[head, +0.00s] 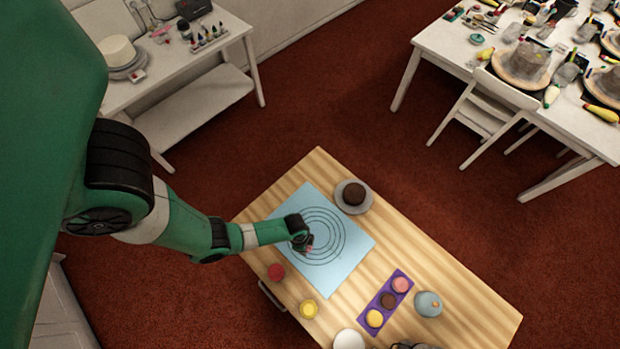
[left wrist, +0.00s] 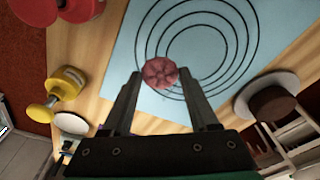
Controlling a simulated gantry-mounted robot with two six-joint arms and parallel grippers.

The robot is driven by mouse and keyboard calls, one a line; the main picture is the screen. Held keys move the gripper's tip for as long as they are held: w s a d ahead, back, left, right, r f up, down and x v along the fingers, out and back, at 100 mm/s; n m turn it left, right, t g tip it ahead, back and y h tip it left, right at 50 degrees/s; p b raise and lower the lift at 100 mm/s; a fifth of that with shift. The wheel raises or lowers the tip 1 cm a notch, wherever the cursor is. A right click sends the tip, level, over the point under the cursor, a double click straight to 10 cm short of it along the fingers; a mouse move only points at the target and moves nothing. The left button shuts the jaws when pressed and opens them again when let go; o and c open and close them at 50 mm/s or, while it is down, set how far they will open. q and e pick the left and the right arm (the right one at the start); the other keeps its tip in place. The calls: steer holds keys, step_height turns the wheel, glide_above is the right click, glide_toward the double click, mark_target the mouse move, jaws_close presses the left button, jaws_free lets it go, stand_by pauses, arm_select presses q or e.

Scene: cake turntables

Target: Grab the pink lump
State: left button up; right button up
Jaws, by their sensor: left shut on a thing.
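My left gripper (head: 307,243) is over the light blue mat (head: 354,246) with black rings. In the left wrist view its fingers (left wrist: 160,78) are closed on a small pink lump (left wrist: 159,73) with a creased top, held at the fingertips. In the head view only a bit of pink shows at the fingers. I cannot tell whether the lump touches the mat. Another pink round piece (head: 400,284) sits at the upper end of a purple tray (head: 391,279), beside a brown piece (head: 388,301) and a yellow piece (head: 375,318). My right gripper is not clearly seen.
A brown round cake (head: 354,194) on a grey stand is at the mat's upper corner. Red (head: 275,271), yellow (head: 309,308) and white (head: 349,340) knobbed items line the left edge. A blue-grey round item (head: 428,304) stands right of the tray.

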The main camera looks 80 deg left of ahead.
arm_select(q)
steer(key=s+d+r+p, duration=0.1)
steer(key=s+d+r, duration=0.3)
steer(key=d, duration=0.4)
steer(key=shift+s+r, duration=0.2)
steer(key=shift+s, duration=0.15)
arm_select(e)
step_height(320, 180, up, 4)
steer(key=shift+f, duration=0.2)
arm_select(q)
steer(key=shift+w, duration=0.1)
